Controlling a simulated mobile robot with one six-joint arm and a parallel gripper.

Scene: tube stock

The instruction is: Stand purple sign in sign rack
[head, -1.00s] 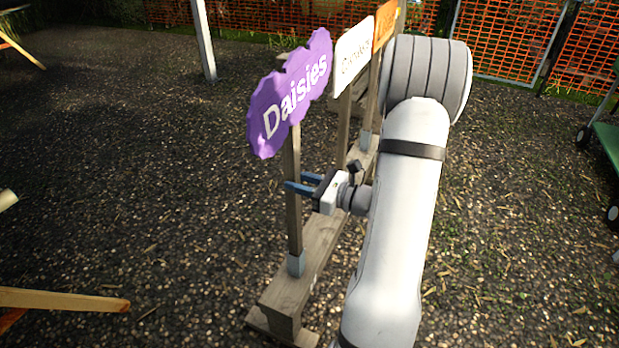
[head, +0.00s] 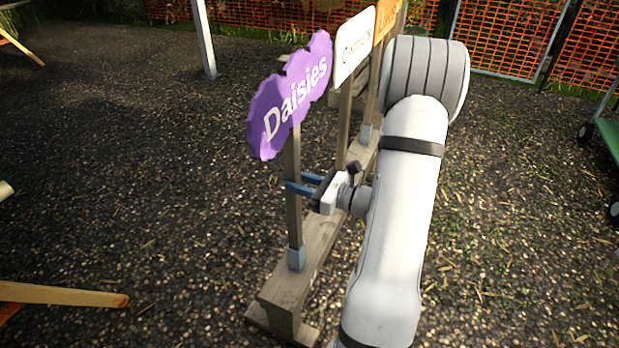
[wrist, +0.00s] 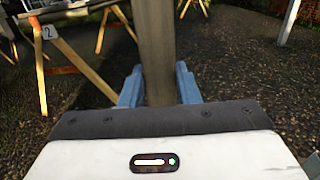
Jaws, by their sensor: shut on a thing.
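The purple sign (head: 289,97), lettered "Daisies", stands upright on a wooden post (head: 293,205) at the near end of the wooden sign rack (head: 284,291). The post's foot is at a grey socket on the rack beam; whether it is fully seated I cannot tell. My gripper (head: 303,185) is shut on the post, about midway up. In the wrist view the blue fingers (wrist: 160,88) lie on both sides of the post, and the sign board is out of the picture.
A white sign (head: 356,47) and an orange sign (head: 387,20) stand farther along the rack. A sawhorse (wrist: 75,60) shows in the wrist view. A green cart (head: 606,137) is at the right, with an orange mesh fence (head: 515,35) behind. Gravel ground lies open to the left.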

